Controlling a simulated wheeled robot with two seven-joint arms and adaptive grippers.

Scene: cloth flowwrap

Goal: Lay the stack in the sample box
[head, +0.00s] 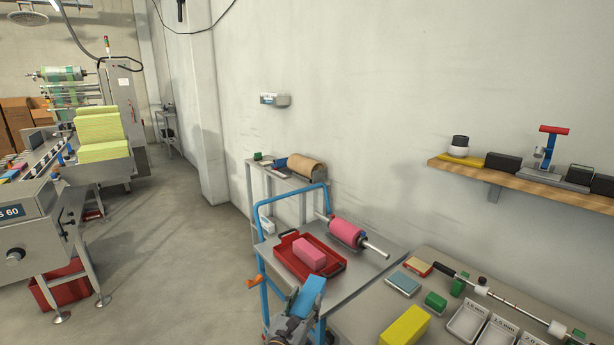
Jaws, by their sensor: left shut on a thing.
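My left gripper (299,313) reaches up from the bottom centre of the head view. It is shut on a blue stack (311,291), which it holds tilted in front of the cart's near edge. A shallow red box with handles (283,267) lies on the grey cart top just beyond. A pink stack (309,254) lies in the red box. I cannot tell whether this red box is the sample box, as no label shows. The blue stack appears apart from the red box. My right gripper is not in view.
A pink roll on a shaft (345,232) lies behind the red box. The cart's blue handle frame (262,240) rises at its left. The right table holds a yellow block (406,326), green blocks (435,302) and labelled white trays (468,322). A shelf (520,183) is on the wall.

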